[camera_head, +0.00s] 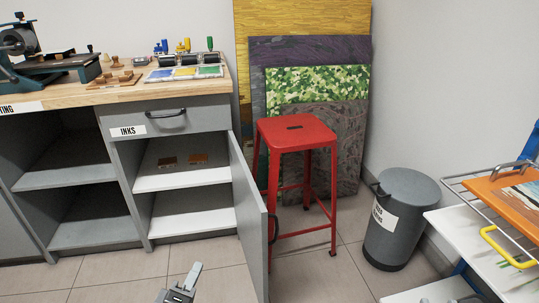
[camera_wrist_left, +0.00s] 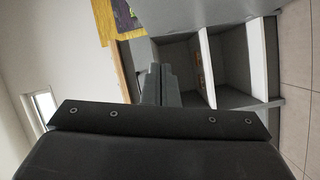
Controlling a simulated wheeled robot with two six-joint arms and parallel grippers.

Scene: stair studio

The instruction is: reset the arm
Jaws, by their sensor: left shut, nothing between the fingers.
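My left gripper (camera_head: 191,275) shows at the bottom of the head view, in front of the grey cabinet (camera_head: 122,190). Its fingers are shut with nothing between them. In the left wrist view the closed fingers (camera_wrist_left: 160,85) point toward the cabinet's open shelves (camera_wrist_left: 205,70), apart from them. My right gripper is in neither view.
The grey cabinet door (camera_head: 250,220) stands open to the right of my left gripper. A red stool (camera_head: 296,135) stands behind it, and a grey bin (camera_head: 400,225) to the right. A rack (camera_head: 490,220) fills the right edge. Tiled floor (camera_head: 320,275) is clear in front.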

